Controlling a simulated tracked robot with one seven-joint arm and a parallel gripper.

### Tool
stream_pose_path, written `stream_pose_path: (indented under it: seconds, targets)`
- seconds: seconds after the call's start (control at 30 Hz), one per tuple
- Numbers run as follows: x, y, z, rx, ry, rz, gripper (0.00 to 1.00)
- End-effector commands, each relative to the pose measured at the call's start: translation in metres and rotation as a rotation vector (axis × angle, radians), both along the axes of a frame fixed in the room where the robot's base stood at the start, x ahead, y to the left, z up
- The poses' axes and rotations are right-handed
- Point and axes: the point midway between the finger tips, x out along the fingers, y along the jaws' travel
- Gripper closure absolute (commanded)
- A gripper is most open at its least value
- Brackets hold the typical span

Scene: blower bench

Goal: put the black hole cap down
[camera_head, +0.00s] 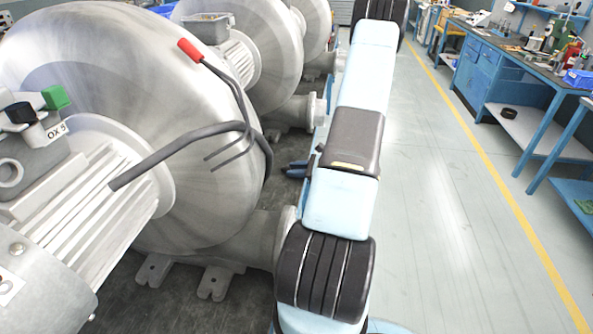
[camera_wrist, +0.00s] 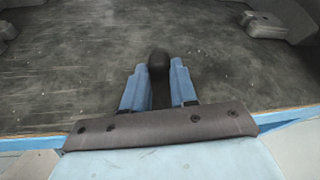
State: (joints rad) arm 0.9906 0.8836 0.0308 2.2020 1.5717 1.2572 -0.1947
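The black hole cap (camera_wrist: 158,64) shows in the wrist view as a dark rounded piece between the two blue fingers of my gripper (camera_wrist: 158,84). The fingers lie close along both sides of it, and its lower part is partly hidden between them. Dark, scuffed floor or bench surface (camera_wrist: 80,75) shows beyond it; I cannot tell whether the cap touches that surface. In the head view my gripper (camera_head: 297,170) shows only partly, left of my arm, near the large grey blower (camera_head: 190,120); the cap cannot be made out there.
A red-ended cable (camera_head: 190,49) hangs across the blower. A blue workbench (camera_head: 490,70) stands at right. The floor (camera_head: 445,220) right of my arm is clear.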

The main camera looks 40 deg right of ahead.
Motion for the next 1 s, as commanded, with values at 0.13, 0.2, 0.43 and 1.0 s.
stream_pose_path:
  seconds: [0.13, 0.2, 0.43, 1.0]
  targets:
    - [-0.015, -0.007, 0.002, -0.002, 0.023, -0.005, 0.64]
    - [-0.026, -0.014, 0.008, -0.002, 0.020, -0.005, 0.64]
    - [-0.061, -0.039, 0.023, -0.002, 0.014, -0.004, 0.64]
    - [-0.099, -0.063, 0.039, -0.001, 0.012, -0.002, 0.64]
